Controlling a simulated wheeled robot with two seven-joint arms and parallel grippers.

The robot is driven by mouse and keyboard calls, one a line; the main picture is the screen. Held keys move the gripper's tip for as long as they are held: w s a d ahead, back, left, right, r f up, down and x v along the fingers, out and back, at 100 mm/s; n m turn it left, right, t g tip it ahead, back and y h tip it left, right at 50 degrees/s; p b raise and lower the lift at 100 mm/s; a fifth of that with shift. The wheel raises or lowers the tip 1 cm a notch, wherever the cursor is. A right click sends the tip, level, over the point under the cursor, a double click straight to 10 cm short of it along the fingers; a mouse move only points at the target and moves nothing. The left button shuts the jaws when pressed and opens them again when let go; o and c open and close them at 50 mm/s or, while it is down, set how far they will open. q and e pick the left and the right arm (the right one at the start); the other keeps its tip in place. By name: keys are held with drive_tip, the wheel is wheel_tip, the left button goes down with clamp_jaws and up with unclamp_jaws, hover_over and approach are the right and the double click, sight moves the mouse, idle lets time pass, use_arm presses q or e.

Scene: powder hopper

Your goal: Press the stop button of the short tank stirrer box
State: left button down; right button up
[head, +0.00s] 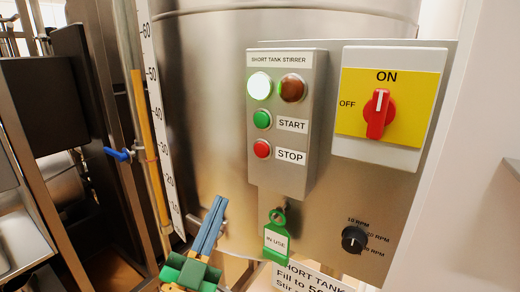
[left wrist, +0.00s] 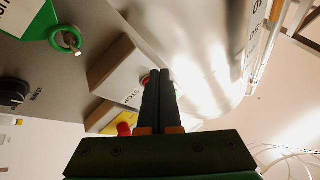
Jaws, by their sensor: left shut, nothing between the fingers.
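The grey short tank stirrer box (head: 317,110) is fixed to the front of the steel tank. Its red stop button (head: 262,149) sits below the green start button (head: 262,120). The green-white lamp (head: 260,86) is lit and the red-brown lamp (head: 292,88) looks dark. My left gripper (head: 219,199) is shut and empty, below and left of the stop button and apart from it in the head view. In the left wrist view its fingers (left wrist: 161,75) point toward the box (left wrist: 117,62), partly covering its face; a red button edge shows beside the fingertips. My right gripper is not in view.
A red rotary switch (head: 377,114) on a yellow plate is right of the box. A green "IN USE" tag (head: 277,258) hangs below the box, with a black speed knob (head: 354,239) to its right. A scale strip (head: 158,120) and blue-handled valve (head: 117,154) are at left.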

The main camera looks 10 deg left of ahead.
sight(261, 150)
use_arm(q)
drive_tip(key=s+d+r+m+t+h, duration=0.1)
drive_tip(key=s+r+m+t+h, duration=0.1)
drive_tip(key=s+r, duration=0.3)
wheel_tip(261, 150, up, 3)
drive_tip(key=shift+s+d+m+h+p, duration=0.25)
drive_tip(key=shift+m+h, duration=0.25)
drive_tip(key=shift+h, duration=0.3)
drive_tip(key=shift+w, duration=0.1)
drive_tip(key=w+d+b, duration=0.3)
drive_tip(key=w, duration=0.5)
drive_tip(key=shift+w, duration=0.15)
drive_tip(key=shift+w, duration=0.1)
idle(1.0)
drive_tip(key=shift+w+d, duration=0.2)
drive_tip(key=shift+w, duration=0.1)
